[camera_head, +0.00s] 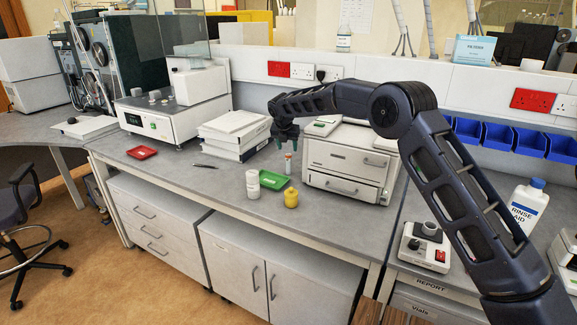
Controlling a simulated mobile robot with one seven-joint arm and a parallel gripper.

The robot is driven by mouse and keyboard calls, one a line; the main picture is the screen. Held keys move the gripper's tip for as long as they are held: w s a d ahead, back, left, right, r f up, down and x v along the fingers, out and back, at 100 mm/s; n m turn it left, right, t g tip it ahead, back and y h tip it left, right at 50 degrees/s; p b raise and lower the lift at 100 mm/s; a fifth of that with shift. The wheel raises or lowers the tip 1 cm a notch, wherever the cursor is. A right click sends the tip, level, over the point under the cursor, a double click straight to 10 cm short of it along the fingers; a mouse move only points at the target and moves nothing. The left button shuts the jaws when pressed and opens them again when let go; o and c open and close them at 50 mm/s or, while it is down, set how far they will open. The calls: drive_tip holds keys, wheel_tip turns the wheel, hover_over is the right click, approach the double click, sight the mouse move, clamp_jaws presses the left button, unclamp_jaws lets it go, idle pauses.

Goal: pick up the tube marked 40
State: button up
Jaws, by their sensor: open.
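A small, slim tube (288,165) with a reddish upper part stands upright on the grey bench, behind the green tray. Any marking on it is too small to read, so I cannot tell whether it is the one marked 40. My gripper (287,143) hangs pointing down just above the tube. Its two fingers are apart, with nothing seen between them. The tube's top is close below the fingertips; I cannot tell the exact gap.
A green tray (273,181), a white pot (253,185) and a yellow pot (291,198) stand in front of the tube. A white drawer unit (345,165) is close on the right, and stacked white boxes (234,135) on the left.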

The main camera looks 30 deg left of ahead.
sight(289, 156)
drive_tip(key=x, duration=0.6)
drive_tip(key=shift+f, duration=0.1)
drive_tip(key=shift+s+x, duration=0.2)
drive_tip(key=shift+x, duration=2.3)
drive_tip(key=shift+a, duration=0.15)
drive_tip(key=c, duration=1.1)
